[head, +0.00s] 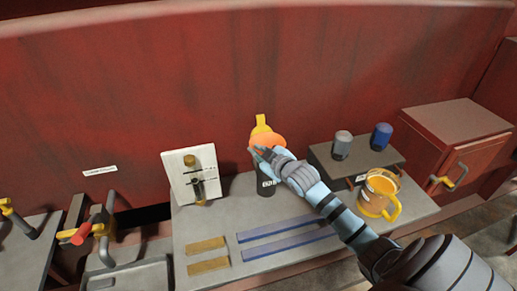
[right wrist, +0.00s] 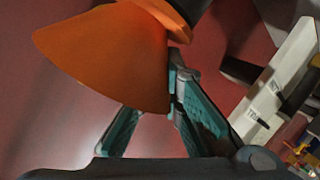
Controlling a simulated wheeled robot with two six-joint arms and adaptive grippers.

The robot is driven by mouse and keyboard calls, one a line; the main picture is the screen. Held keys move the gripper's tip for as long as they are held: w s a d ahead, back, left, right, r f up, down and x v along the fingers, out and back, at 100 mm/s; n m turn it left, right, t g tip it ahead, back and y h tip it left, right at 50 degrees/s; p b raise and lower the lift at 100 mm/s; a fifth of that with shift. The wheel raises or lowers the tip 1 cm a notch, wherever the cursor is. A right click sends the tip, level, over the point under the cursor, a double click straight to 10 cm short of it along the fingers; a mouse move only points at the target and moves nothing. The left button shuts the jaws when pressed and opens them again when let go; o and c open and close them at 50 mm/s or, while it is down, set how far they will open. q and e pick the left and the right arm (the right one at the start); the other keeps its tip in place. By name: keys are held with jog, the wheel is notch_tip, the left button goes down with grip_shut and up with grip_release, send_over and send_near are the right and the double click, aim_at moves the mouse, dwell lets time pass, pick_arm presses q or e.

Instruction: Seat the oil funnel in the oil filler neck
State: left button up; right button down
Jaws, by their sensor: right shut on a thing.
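The orange oil funnel (head: 267,139) shows in the head view near the back wall, with a yellow tab standing up behind it. My right gripper (head: 259,154) is shut on the funnel at its near side. A dark upright cylinder (head: 266,186) with white lettering, which looks like the oil filler neck, stands right below the funnel. The gripper hides the join, so I cannot tell whether the funnel is in the neck or above it. In the right wrist view the funnel (right wrist: 105,55) fills the upper left, tilted in the picture, at the fingertips. My left gripper is not in view.
A grey canister (head: 342,145) and a blue canister (head: 381,136) stand on a dark block at right. An amber jug (head: 374,201) is beside my right forearm. Flat blue and tan strips lie in front.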

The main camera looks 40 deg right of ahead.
jog(key=shift+f, duration=0.15)
jog(key=c, duration=1.7)
grip_release()
jog(key=shift+o, duration=0.2)
jog(key=v, duration=1.2)
jog(key=shift+a, duration=0.1)
